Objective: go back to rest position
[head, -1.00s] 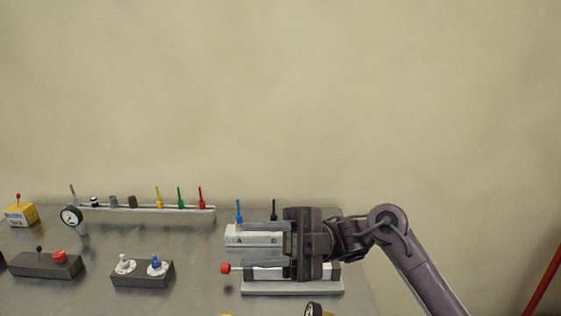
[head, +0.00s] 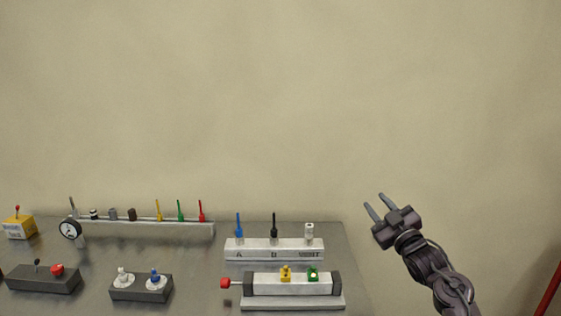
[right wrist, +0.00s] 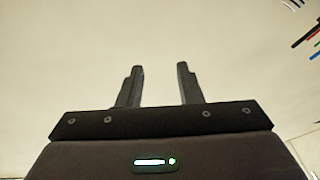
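My right gripper (head: 376,205) is raised to the right of the table's right edge, in front of the bare wall. Its two fingers point up and to the left and stand apart with nothing between them. The right wrist view also shows the gripper (right wrist: 159,85) with parted, empty fingers against the pale wall. My left gripper is not in the head view.
A grey table (head: 200,290) bears a silver cylinder (head: 290,284) with a red tip, a white block with blue, black and white fittings (head: 275,249), a rail (head: 150,229) with coloured fittings, a gauge (head: 69,229), dark control blocks (head: 140,290) and a yellow box (head: 19,227).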

